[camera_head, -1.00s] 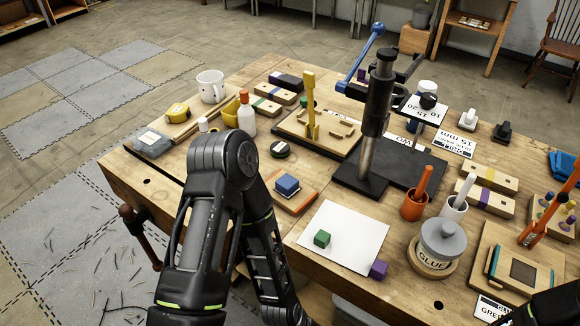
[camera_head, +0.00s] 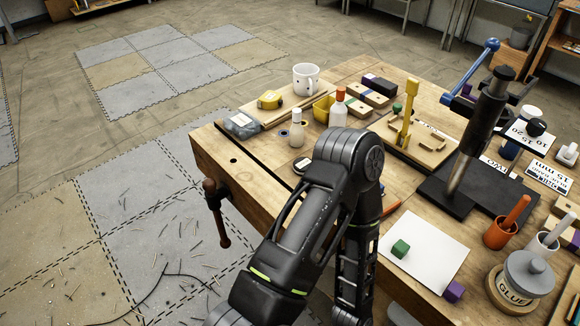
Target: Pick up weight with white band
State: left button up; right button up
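I cannot single out a weight with a white band for certain. A paler grey weight (camera_head: 567,154) stands near the right edge, partly cut off by the frame. A low dark disc (camera_head: 301,165) with a light top lies left of my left arm, partly hidden. My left arm's elbow and links cross the middle of the view, but its gripper is not visible. My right arm and gripper are out of view.
The wooden workbench (camera_head: 262,190) carries a white mug (camera_head: 306,79), bottles, a black press (camera_head: 480,130), a glue pot (camera_head: 526,274) and an orange cup (camera_head: 499,233). Floor left of the bench is open, with scattered scraps.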

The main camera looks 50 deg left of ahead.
aim_at(300, 165)
jog(key=k+j, duration=0.85)
jog(key=j, duration=0.15)
